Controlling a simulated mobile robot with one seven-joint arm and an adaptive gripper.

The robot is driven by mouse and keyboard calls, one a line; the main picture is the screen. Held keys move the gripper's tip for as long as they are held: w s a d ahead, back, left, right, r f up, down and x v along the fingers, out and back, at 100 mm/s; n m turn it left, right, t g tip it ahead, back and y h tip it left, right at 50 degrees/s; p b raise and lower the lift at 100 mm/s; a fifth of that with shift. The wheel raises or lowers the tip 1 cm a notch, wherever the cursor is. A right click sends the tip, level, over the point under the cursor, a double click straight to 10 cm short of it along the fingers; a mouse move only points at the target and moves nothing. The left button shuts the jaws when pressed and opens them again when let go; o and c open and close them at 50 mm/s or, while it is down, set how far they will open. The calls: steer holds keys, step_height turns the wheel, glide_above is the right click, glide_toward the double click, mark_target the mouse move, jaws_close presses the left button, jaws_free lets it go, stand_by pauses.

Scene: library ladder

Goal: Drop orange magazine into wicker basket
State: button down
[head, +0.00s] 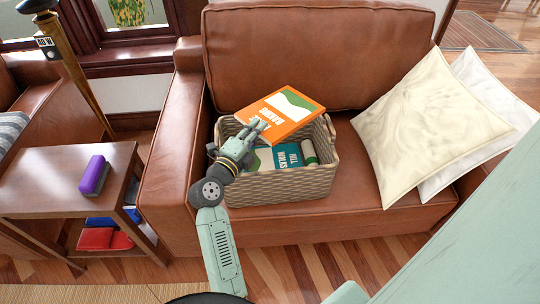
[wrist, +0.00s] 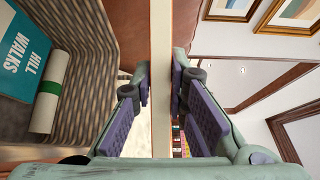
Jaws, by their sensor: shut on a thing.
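The orange magazine (head: 285,112), with a white and green patch on its cover, is held tilted above the back part of the wicker basket (head: 275,187). My gripper (head: 256,132) is shut on its near edge. In the wrist view the magazine (wrist: 161,70) shows edge-on between the two finger pads (wrist: 161,105). The basket stands on the brown leather seat; its inner wall shows at left in the wrist view (wrist: 88,50). Inside it lie a teal "Hill Walks" magazine (head: 288,156) and a pale roll with a green band (head: 309,153).
Cream cushions (head: 425,115) lean on the sofa (head: 290,50) to the right. A wooden side table (head: 50,180) at left holds a purple case (head: 92,176), with red and blue items on its lower shelf. A brass-coloured pole (head: 75,70) stands behind the table.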

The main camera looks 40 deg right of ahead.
step_height(320, 180, down, 5)
steer(key=b, duration=0.7)
steer(key=shift+f, duration=0.15)
steer(key=c, duration=1.6)
jaws_free()
steer(key=shift+o, duration=0.4)
steer(key=v, duration=1.2)
